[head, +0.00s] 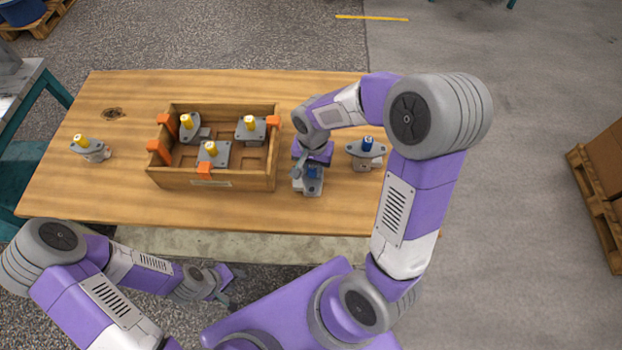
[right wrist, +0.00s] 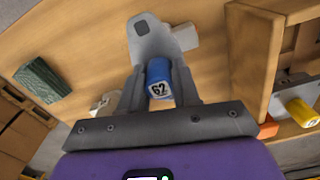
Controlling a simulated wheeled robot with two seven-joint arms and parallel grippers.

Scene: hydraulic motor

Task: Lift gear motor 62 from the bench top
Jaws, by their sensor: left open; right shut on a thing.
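Gear motor 62 has a grey flange (right wrist: 152,36) and a blue cap (right wrist: 158,78) marked 62. In the head view, the motor (head: 312,184) is at the bench top (head: 245,208), just right of the crate. My right gripper (head: 303,168) is above it, its two fingers shut on the blue cap from both sides. I cannot tell whether the motor's base touches the wood. My left gripper (head: 228,286) is open and empty, low in front of the bench's near edge.
A wooden crate (head: 212,180) with orange corner pieces holds three yellow-capped motors. Another blue-capped motor (head: 366,153) stands close to the right of my right gripper. A yellow-capped motor (head: 92,149) sits at the bench's left. Bare wood lies behind the crate.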

